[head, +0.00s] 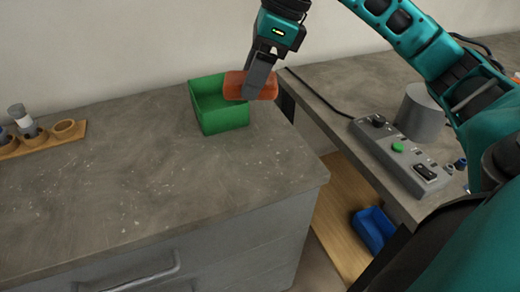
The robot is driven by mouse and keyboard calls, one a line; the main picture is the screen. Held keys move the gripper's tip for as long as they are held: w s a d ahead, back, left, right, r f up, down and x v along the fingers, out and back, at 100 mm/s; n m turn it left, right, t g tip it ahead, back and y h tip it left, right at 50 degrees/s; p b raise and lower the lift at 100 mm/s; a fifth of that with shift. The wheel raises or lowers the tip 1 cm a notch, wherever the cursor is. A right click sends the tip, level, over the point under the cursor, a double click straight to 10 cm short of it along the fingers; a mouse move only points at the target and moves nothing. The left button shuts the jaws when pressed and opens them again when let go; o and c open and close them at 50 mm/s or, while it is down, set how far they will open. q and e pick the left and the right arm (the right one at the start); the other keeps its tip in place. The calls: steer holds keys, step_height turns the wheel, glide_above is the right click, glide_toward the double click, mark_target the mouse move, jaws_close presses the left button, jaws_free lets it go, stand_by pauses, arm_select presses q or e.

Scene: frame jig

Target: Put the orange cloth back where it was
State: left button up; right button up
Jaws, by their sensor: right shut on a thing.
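My right gripper (258,78) is shut on the orange cloth (236,84), a small folded or rolled piece. It holds the cloth level at the right side of the green bin (224,119), around rim height. The cloth's left end overlaps the bin's right rim in the head view; I cannot tell whether it touches the rim. The visible inside of the green bin looks empty, and its right part is hidden behind the cloth and gripper. My left gripper is not in view.
A wooden rack (68,130) with cups or vials stands at the left on the grey counter (140,185). The counter's middle is clear. Right, across a gap, a bench holds a control box (398,149) and grey cylinder (418,112). A blue bin (374,228) sits lower down.

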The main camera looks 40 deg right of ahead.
steer(key=b, duration=0.2)
glide_above(249, 161)
steer(key=d, duration=0.1)
steer(key=f, duration=1.2)
steer(key=shift+s+d+f, duration=0.1)
steer(key=shift+s, duration=0.3)
steer(key=shift+f, duration=0.5)
step_height(249, 161, down, 4)
steer(key=shift+r+b, duration=0.25)
steer(key=shift+b, duration=0.05)
steer(key=shift+f, duration=0.2)
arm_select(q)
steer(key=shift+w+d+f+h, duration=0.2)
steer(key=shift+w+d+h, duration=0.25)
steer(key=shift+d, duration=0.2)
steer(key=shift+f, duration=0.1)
arm_select(e)
steer(key=shift+f, duration=0.2)
steer(key=o, duration=1)
steer(key=shift+r, duration=0.1)
steer(key=shift+c, duration=0.2)
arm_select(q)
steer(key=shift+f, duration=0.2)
arm_select(e)
steer(key=shift+o, duration=0.3)
